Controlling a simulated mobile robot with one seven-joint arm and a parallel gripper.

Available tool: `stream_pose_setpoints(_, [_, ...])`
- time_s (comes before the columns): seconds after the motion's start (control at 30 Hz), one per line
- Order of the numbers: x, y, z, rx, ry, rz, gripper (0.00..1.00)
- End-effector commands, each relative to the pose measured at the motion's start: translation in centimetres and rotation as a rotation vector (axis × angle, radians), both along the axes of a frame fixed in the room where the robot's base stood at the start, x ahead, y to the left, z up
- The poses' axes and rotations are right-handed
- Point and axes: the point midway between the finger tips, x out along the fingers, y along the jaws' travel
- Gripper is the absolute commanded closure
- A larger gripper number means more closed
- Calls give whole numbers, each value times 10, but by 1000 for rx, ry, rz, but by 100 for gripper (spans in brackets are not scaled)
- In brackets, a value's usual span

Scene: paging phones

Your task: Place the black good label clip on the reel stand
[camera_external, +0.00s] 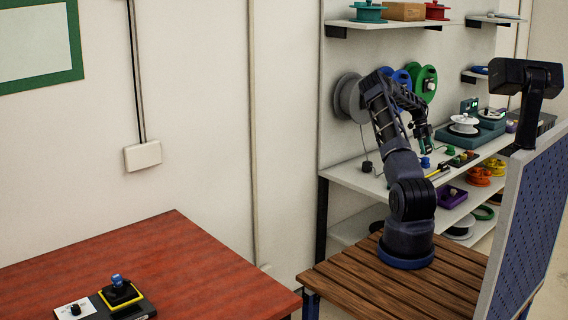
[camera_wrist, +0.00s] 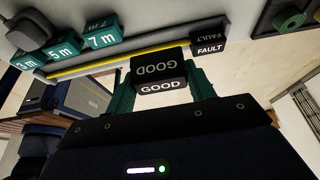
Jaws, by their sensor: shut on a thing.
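My gripper (camera_wrist: 162,88) is shut on the black good label clip (camera_wrist: 160,70), which sits between its green fingers with white GOOD lettering on two faces. In the external view my gripper (camera_external: 424,147) is over the workbench shelf, and the clip is too small to make out there. A teal stand (camera_external: 458,137) with a white reel (camera_external: 464,124) on it is on the shelf to the right of my gripper; it looks like the reel stand, but I cannot be sure.
A black FAULT clip (camera_wrist: 209,42) and teal clips marked 3 m (camera_wrist: 25,62), 5 m (camera_wrist: 60,49) and 7 m (camera_wrist: 101,33) are near the held clip. A yellow strip (camera_wrist: 100,66) lies beside them. A blue pegboard (camera_external: 530,220) stands at the right.

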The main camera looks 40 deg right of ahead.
Motion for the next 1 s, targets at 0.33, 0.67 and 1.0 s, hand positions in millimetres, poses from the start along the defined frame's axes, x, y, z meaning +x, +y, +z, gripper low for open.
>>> stream_pose_setpoints(0.33, [0,0,-58,0,0,0,71])
stream_pose_setpoints(0.67, [-1,0,-84,1,2,1,71])
stream_pose_setpoints(1.0, [-1,0,-106,-1,0,0,71])
